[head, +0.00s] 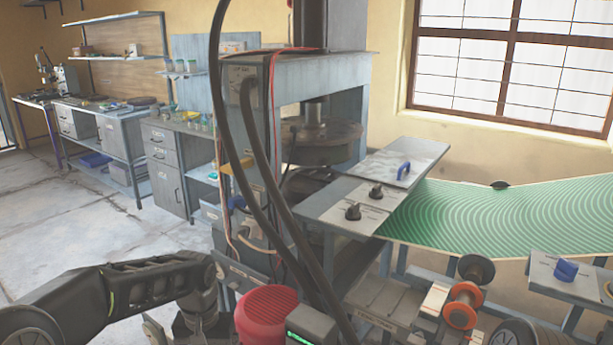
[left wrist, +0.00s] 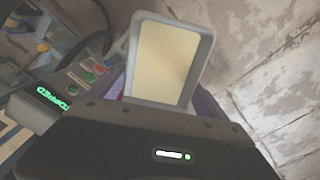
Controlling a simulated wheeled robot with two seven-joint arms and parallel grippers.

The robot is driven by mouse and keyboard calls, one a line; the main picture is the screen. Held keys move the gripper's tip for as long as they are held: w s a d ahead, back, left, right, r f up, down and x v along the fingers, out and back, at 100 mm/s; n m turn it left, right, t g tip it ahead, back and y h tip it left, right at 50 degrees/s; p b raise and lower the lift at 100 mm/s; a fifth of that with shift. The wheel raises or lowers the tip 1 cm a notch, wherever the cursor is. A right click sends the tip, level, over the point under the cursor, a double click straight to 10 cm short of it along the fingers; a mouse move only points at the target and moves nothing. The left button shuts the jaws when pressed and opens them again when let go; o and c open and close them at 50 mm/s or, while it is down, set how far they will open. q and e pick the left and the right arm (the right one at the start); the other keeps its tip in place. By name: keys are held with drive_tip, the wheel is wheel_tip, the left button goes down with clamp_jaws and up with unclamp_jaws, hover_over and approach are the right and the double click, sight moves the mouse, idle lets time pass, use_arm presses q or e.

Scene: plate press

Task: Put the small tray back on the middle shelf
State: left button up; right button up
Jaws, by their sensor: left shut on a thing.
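The small tray (left wrist: 165,60) shows in the left wrist view as a shallow piece with a grey rim and a bare cream inside. My left gripper (left wrist: 160,108) is shut on its near end; the dark gripper body hides that edge. In the head view my left arm comes in from the left and bends down at the lower edge, left of the press. I cannot make out the tray there. Wall shelves (head: 125,57) hang at the back left; which shelf is the middle one I cannot tell. My right gripper is not in view.
A press (head: 318,60) with hanging dark cables stands in the centre. A red ribbed motor (head: 265,316) is close to my left arm. A green striped sheet (head: 500,225) spreads at the right. Benches with drawers (head: 165,165) line the back left. The floor (head: 75,215) at left is open.

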use_arm(q)
drive_tip(key=shift+f, duration=0.1)
drive_tip(key=s+f, duration=0.4)
drive_tip(key=f, duration=1)
drive_tip(key=shift+f, duration=0.4)
